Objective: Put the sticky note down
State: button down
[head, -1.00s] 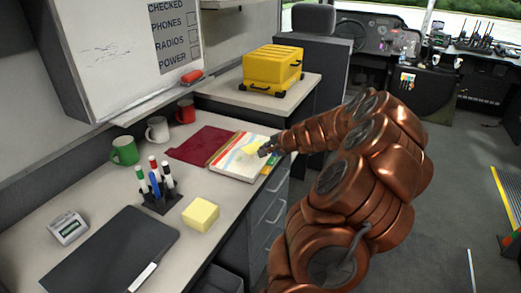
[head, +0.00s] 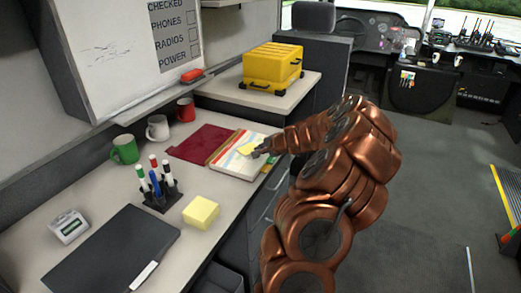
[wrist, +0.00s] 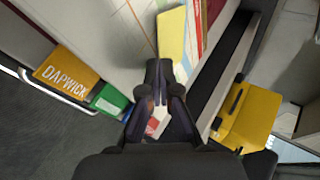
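The yellow sticky note (head: 248,147) is at the tip of my gripper (head: 262,150), over the open map book (head: 233,165) on the desk. In the wrist view the note (wrist: 172,38) reaches forward from between my fingertips (wrist: 160,68), which are close together on its near edge. I cannot tell whether the note touches the page. A thick yellow sticky note pad (head: 201,213) lies nearer on the desk.
Left of the book are green (head: 124,149), white (head: 157,128) and red (head: 185,109) mugs. A marker holder (head: 161,196), a dark folder (head: 112,254) and a small grey device (head: 69,227) are nearer. A yellow case (head: 272,68) stands on the counter behind.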

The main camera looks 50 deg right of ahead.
jog(key=shift+f, duration=0.3)
jog(key=c, duration=1.6)
grip_release()
jog(key=shift+r, duration=0.1)
jog(key=shift+r, duration=0.3)
jog(key=v, duration=1.2)
